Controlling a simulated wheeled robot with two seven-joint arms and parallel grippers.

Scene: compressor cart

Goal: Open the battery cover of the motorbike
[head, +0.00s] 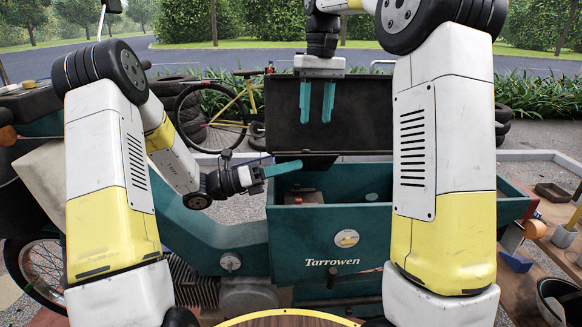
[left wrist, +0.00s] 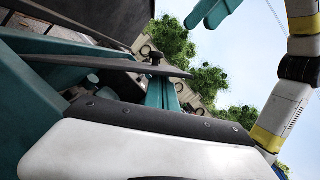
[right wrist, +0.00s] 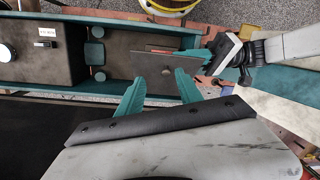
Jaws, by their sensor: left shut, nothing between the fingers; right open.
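The teal motorbike body (head: 240,245), marked Tarrowen, has an open box whose large dark lid (head: 350,100) stands raised behind it. A smaller dark flat panel (right wrist: 140,62), perhaps the battery cover, shows over the box; in the left wrist view the panel (left wrist: 110,63) is seen nearly edge-on with a black knob. My left gripper (head: 285,168) is shut and empty, its tips beside the panel; I cannot tell whether they touch it. Its fingers show in the left wrist view (left wrist: 162,93). My right gripper (head: 317,102) is open, pointing down in front of the raised lid.
A yellow bicycle (head: 235,110) and stacked tyres stand behind. A bench with a small tray (head: 552,192) and a dark bucket (head: 558,298) is at the right. The round wooden top (head: 285,320) is at the bottom. The box walls and raised lid limit room around both grippers.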

